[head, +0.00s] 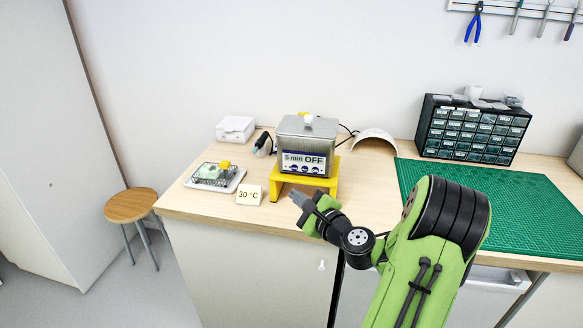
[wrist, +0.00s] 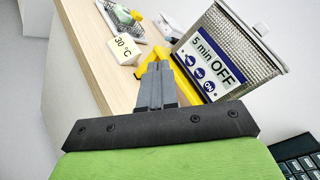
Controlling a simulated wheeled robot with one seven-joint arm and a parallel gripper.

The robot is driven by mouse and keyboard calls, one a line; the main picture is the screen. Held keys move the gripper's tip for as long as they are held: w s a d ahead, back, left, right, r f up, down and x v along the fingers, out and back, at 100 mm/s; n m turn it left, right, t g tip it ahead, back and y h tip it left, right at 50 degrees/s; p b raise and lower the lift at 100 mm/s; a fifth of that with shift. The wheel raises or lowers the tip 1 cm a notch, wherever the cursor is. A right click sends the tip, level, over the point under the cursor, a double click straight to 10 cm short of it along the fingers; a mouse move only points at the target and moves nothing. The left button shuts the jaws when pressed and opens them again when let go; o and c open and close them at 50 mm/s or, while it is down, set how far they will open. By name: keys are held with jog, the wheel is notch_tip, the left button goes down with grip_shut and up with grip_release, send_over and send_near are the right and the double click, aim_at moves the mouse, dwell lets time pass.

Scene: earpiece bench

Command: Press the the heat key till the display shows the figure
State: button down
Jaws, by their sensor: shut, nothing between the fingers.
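A grey metal ultrasonic bath (head: 307,143) with a lid stands on a yellow stand (head: 303,188) on the bench. Its front display (head: 303,162) reads "5 min OFF", and in the wrist view the display (wrist: 213,58) reads the same. A white card (head: 249,195) reading "30 °C" stands on the bench left of the stand. My gripper (head: 296,197) is shut and empty, in front of the stand and below the keys. The wrist view shows its closed fingers (wrist: 157,70).
A tray (head: 216,178) with a wire basket and a white box (head: 235,129) are at the left. A green mat (head: 500,205) and a drawer cabinet (head: 472,130) are at the right. A stool (head: 132,205) stands beside the bench.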

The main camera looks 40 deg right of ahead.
aim_at(297, 169)
jog(key=shift+w+d+p, duration=0.8)
jog(key=shift+w+d, duration=0.05)
jog(key=shift+d, duration=0.3)
jog(key=shift+w+d+p, duration=0.8)
jog(key=shift+w+d, duration=0.1)
jog(key=shift+d, duration=0.3)
jog(key=shift+w+d+p, duration=0.8)
jog(key=shift+w+d, duration=0.05)
jog(key=shift+d, duration=0.3)
jog(key=shift+w+d+p, duration=0.25)
jog(key=shift+d+p, duration=0.05)
jog(key=shift+d, duration=0.05)
jog(key=shift+w+d, duration=0.25)
jog(key=shift+d, duration=0.05)
jog(key=shift+s+a, duration=0.1)
jog(key=shift+a, duration=0.05)
jog(key=shift+s+a, duration=0.4)
jog(key=shift+a, duration=0.1)
